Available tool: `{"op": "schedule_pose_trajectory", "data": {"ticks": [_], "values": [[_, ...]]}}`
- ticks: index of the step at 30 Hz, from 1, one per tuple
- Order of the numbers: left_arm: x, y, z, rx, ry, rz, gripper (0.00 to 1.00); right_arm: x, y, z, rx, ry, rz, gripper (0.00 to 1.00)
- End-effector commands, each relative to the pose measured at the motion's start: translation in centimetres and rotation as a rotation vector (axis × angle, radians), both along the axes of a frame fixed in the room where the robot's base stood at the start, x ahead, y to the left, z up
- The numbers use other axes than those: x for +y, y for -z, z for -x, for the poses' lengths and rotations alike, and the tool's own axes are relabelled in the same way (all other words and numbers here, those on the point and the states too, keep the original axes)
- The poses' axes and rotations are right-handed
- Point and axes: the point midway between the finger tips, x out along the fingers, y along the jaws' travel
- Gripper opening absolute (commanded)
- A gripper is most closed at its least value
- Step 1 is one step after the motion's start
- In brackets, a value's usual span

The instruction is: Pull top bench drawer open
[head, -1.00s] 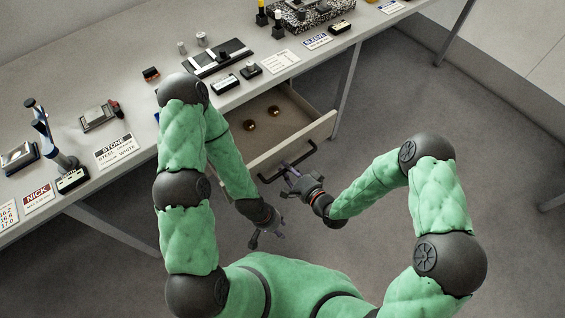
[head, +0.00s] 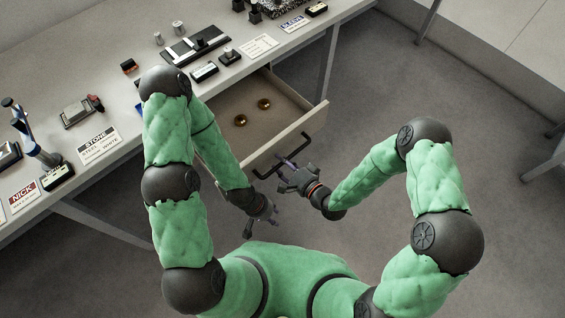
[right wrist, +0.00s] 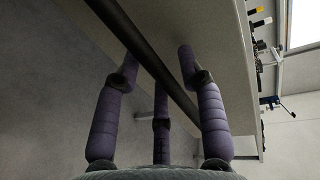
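The top bench drawer (head: 290,136) stands well out from the bench, with two brass-coloured round pieces (head: 252,112) inside. Its black bar handle (head: 297,142) is on the front face. My right gripper (head: 285,168) is at the handle, its fingers spread. In the right wrist view the bar (right wrist: 150,55) runs diagonally across the spread fingers (right wrist: 160,80), close to the pale drawer front (right wrist: 222,55); firm contact cannot be told. My left gripper (head: 262,222) hangs empty below the drawer front, fingers apart.
The bench top (head: 90,60) holds labels, a black slide device (head: 195,44), small blocks and a blue-handled tool (head: 30,135). Bench legs (head: 328,70) stand behind the drawer.

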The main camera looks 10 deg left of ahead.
Motion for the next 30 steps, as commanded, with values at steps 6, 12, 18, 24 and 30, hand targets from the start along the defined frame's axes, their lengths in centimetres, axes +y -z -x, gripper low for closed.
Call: {"op": "schedule_pose_trajectory", "data": {"ticks": [6,12,18,24,30], "values": [[0.0,0.0,0.0,0.0,0.0,0.0,0.4,0.0,0.0,0.0,-0.001,0.0,-0.001,0.46],[0.0,0.0,0.0,0.0,0.0,0.0,0.4,-0.6,-0.2,0.3,0.0,0.003,-0.001,0.46],[0.0,0.0,0.0,0.0,0.0,0.0,0.4,-2.9,-0.7,2.0,0.002,0.006,-0.001,0.46],[0.0,0.0,0.0,0.0,0.0,0.0,0.4,-5.7,-1.5,4.2,0.002,0.006,-0.001,0.46],[0.0,0.0,0.0,0.0,0.0,0.0,0.4,-7.8,-2.0,5.9,0.002,0.006,-0.001,0.46]]}}
